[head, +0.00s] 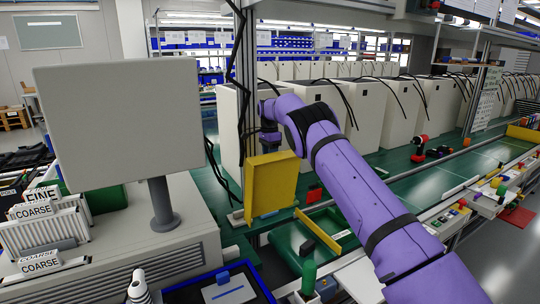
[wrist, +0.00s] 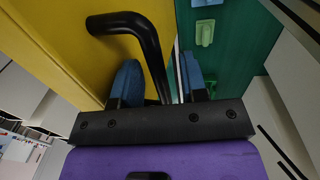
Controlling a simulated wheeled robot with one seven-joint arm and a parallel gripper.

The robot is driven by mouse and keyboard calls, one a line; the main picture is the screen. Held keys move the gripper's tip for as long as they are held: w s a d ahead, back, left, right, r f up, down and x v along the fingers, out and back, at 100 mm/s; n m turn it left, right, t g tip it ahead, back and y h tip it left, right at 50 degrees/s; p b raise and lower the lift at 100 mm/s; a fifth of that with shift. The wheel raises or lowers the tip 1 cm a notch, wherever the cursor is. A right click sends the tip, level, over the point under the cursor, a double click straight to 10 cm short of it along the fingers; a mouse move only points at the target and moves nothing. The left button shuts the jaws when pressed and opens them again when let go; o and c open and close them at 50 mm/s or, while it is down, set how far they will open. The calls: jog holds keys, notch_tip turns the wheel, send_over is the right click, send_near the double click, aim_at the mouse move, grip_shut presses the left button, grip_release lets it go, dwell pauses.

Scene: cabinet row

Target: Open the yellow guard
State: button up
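The yellow guard (head: 272,184) stands upright above the green bench in the head view, near the middle. In the wrist view the guard (wrist: 70,45) fills the upper left, with a bent black handle (wrist: 152,45) on its face. My gripper (wrist: 160,75) has its two blue fingers apart, one on each side of the handle's lower part. Gaps show between the handle and both fingers, so they do not appear clamped on it. In the head view my wrist comes down behind the guard's top edge; the fingers are hidden there.
A green surface with small green fittings (wrist: 205,32) lies right of the guard's edge. A large grey monitor (head: 120,120) stands at left. White cabinets (head: 365,110) line the back. A red and black drill (head: 419,148) lies on the bench at right.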

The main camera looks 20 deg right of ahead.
notch_tip(320, 180, up, 7)
jog(key=shift+w+r, duration=0.15)
jog(key=shift+w, duration=0.15)
jog(key=shift+s, duration=0.15)
dwell(0.5)
